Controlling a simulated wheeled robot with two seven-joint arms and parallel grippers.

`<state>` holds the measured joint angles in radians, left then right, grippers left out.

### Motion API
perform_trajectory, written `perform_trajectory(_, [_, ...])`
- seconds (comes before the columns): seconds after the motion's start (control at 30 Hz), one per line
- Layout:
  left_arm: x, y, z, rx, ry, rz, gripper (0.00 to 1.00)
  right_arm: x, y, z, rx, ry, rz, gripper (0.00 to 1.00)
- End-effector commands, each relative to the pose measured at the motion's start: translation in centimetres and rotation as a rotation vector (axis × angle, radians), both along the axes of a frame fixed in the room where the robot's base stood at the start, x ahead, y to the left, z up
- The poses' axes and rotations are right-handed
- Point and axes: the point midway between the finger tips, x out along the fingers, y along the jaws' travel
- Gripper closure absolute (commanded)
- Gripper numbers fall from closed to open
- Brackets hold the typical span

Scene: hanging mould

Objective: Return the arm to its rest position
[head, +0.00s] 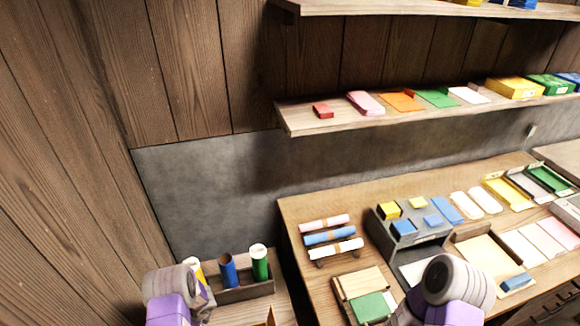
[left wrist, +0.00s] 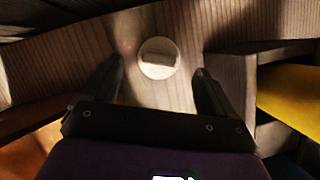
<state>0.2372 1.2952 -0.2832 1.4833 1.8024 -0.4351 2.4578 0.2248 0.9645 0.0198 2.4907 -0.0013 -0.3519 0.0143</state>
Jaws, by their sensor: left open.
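My left gripper (left wrist: 159,68) shows in the left wrist view with its two dark fingers spread wide apart. Nothing is held between them. A white round piece (left wrist: 158,58) with a raised bar shows beyond the fingertips, on a ribbed wooden surface; I cannot tell what it is. In the head view my left arm (head: 172,300) shows at the bottom left, as a purple and grey link, and my right arm (head: 452,292) at the bottom right. Both hands are outside the head view.
A wooden box (head: 245,291) with upright coloured rolls stands beside my left arm. A wooden table (head: 300,262) bears rolls, trays and a grey organiser (head: 408,250). A shelf (head: 300,124) with coloured papers runs above.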

Motion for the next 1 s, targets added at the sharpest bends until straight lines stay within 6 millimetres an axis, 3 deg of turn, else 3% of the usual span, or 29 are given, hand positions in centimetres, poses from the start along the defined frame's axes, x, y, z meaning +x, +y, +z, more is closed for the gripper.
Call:
perform_trajectory(0.27, [0.1, 2.0, -5.4, 0.0, -0.001, 0.0, 0.13, 0.0, 0.0, -1.4, 0.0, 0.0, 0.0, 0.09])
perform_trajectory(0.4, [0.3, 1.9, -2.8, 0.0, -0.003, -0.001, 0.13, 0.0, 0.0, -0.5, 0.0, 0.0, 0.0, 0.09])
perform_trajectory(0.53, [0.2, 1.9, -1.6, 0.0, -0.001, 0.0, 0.13, 0.0, 0.0, -0.3, 0.0, 0.0, 0.0, 0.09])
perform_trajectory(1.0, [0.2, 1.9, -1.0, 0.0, 0.0, -0.001, 0.13, 0.0, 0.0, -0.3, 0.0, 0.0, 0.0, 0.09])
